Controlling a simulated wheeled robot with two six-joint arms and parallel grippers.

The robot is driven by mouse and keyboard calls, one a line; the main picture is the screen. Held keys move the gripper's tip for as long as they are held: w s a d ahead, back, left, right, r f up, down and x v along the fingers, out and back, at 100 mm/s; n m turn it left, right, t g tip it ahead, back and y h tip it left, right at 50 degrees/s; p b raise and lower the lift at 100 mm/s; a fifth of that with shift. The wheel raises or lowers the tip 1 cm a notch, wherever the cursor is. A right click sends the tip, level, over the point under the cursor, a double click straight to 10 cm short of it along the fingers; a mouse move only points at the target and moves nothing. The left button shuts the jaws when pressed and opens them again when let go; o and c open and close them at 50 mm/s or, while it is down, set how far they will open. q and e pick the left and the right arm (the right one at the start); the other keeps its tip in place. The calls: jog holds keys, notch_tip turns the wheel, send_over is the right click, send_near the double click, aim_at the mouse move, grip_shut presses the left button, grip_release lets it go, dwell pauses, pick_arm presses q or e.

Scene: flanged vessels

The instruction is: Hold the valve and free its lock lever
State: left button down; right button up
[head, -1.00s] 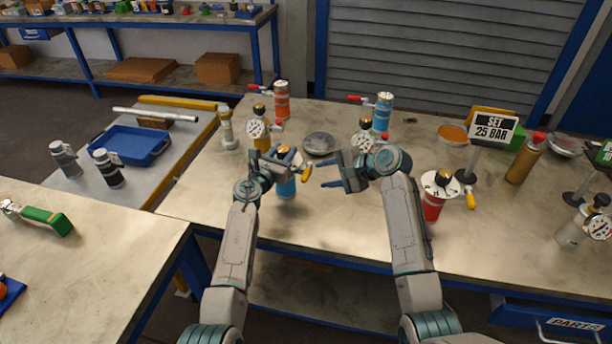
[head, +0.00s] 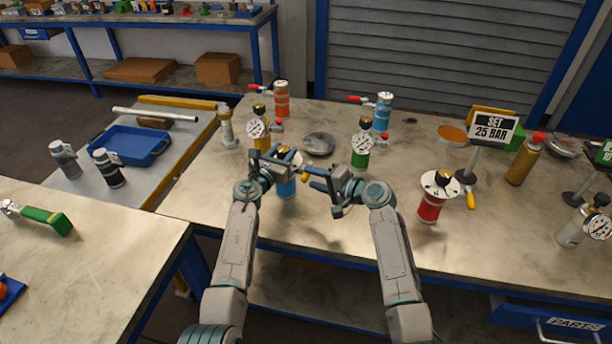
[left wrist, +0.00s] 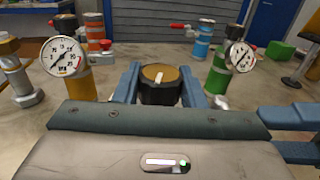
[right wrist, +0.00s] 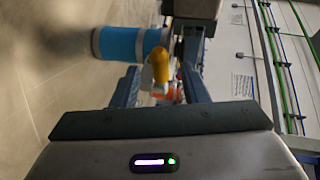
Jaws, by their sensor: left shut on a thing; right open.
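The valve (head: 287,188) has a blue body and stands upright on the table. Its dark round knob with a brass-coloured top (left wrist: 160,74) sits between the fingers of my left gripper (head: 282,159), which is shut on it. A yellow lock lever (right wrist: 160,65) sticks out from the valve's side, beside the blue body (right wrist: 128,43). My right gripper (head: 308,178) is open, level with the lever. In the right wrist view the lever appears between the fingertips, but I cannot tell whether they touch it. The left gripper partly hides the valve's top in the head view.
A green gauge valve (head: 360,156) and a yellow one (head: 262,142) stand behind, near a grey disc (head: 319,144). A red vessel (head: 431,207) stands to the right, by the "SET 25 BAR" sign (head: 492,129). The table's front is clear.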

aim_at(306, 176)
jog(key=shift+x, duration=1.8)
grip_shut()
